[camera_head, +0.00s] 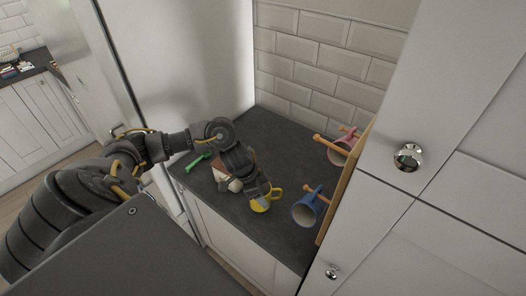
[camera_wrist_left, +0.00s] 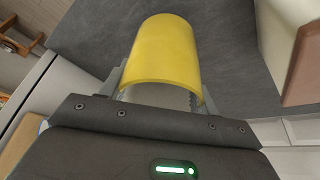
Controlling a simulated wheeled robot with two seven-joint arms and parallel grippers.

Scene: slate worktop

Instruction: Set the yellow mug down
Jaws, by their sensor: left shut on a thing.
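The yellow mug (camera_head: 261,205) is at the end of my left arm, over the front part of the slate worktop (camera_head: 270,133). My left gripper (camera_head: 259,191) is shut on it. In the left wrist view the mug (camera_wrist_left: 165,50) lies between the two fingers of the gripper (camera_wrist_left: 160,92), its curved yellow outside facing up and a pale inside showing at the near rim. The mug's handle shows at its right in the head view. I cannot tell whether the mug touches the worktop. My right gripper is not in view.
A green object (camera_head: 199,162) and a brown and white object (camera_head: 220,174) are left of my gripper. Worktop behind is clear.

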